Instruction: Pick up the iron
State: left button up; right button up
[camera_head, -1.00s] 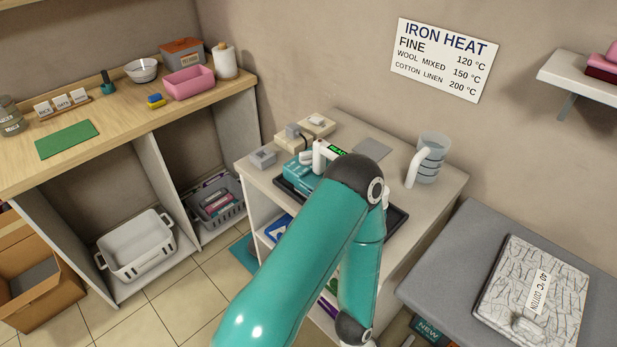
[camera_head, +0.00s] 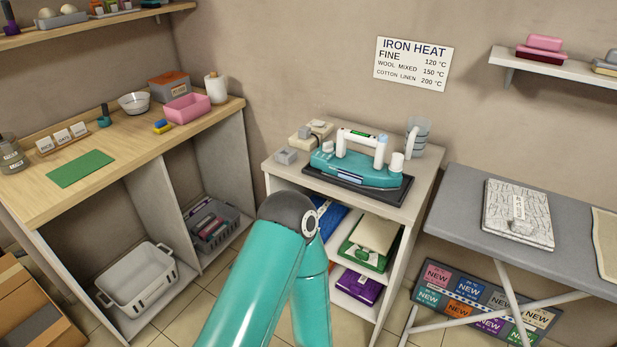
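The iron (camera_head: 343,165) is teal with a white handle. It rests on a dark tray (camera_head: 374,197) on top of the white cabinet (camera_head: 292,176). A small green display shows at its handle. One of my teal arms rises from the bottom of the view in front of the cabinet, its joint below the iron and apart from it. Neither gripper can be seen in this view.
A grey measuring jug (camera_head: 417,136) stands right of the iron, and grey blocks (camera_head: 286,156) sit left of it. A grey ironing board (camera_head: 465,206) with a folded patterned cloth (camera_head: 517,213) is at the right. A wooden counter (camera_head: 128,143) is at the left.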

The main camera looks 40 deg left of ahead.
aim_at(343, 165)
jog(key=u, duration=0.1)
jog(key=k, duration=0.4)
jog(key=z, duration=1.6)
jog(key=i, duration=0.1)
jog(key=u, duration=3)
jog(key=i, duration=1)
jog(key=z, duration=0.1)
